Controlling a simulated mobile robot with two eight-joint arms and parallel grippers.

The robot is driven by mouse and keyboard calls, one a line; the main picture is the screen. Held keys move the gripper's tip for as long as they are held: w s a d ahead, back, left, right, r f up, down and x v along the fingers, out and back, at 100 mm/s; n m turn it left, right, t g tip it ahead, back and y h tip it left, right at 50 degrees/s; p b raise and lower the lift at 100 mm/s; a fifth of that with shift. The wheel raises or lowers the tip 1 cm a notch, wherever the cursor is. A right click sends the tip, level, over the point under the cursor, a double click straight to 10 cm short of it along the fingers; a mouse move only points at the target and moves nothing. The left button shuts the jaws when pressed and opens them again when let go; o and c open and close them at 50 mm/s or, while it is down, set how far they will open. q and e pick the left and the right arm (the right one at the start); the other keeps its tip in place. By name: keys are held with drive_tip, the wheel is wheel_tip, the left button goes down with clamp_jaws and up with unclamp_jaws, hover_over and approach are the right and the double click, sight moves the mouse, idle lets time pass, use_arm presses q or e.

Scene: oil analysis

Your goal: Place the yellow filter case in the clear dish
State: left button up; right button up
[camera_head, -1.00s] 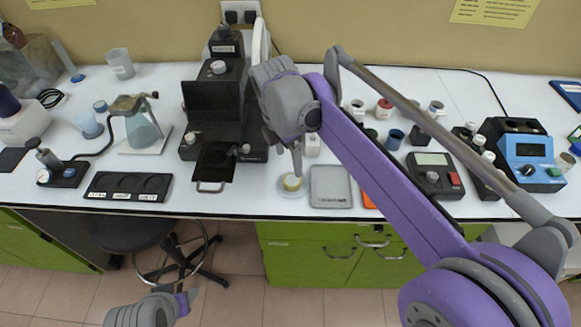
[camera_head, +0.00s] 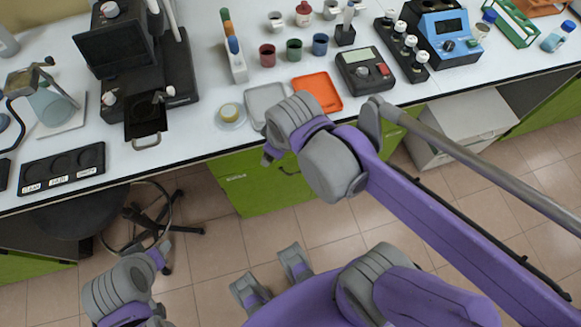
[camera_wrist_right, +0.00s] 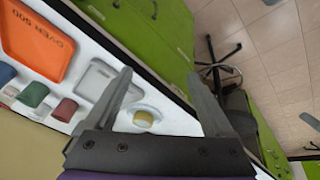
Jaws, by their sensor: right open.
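The yellow filter case (camera_head: 229,111) is a small, pale yellow round piece. It sits within the shallow clear dish (camera_head: 236,124) near the bench's front edge. In the right wrist view the case (camera_wrist_right: 143,118) also shows in the dish (camera_wrist_right: 158,127), close to the left-hand finger. My right gripper (camera_head: 267,157) is off to the right and in front of the dish, apart from it. In the wrist view its fingers (camera_wrist_right: 161,73) are wide apart with nothing between the tips. My left gripper (camera_head: 160,250) is low at the left, away from the bench; its jaws are unclear.
A grey tray (camera_head: 262,101) and an orange tray (camera_head: 318,94) lie to the right of the dish. A black instrument (camera_head: 147,60) stands at its left, and a black labelled plate (camera_head: 62,168) lies farther left. Several small pots and a meter (camera_head: 364,72) stand behind.

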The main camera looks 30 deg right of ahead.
drive_tip(key=s+f+m+t, duration=0.1)
drive_tip(key=s+f+m, duration=0.4)
drive_tip(key=shift+d, duration=0.45)
use_arm(q)
drive_tip(key=shift+c, duration=0.3)
idle(0.5)
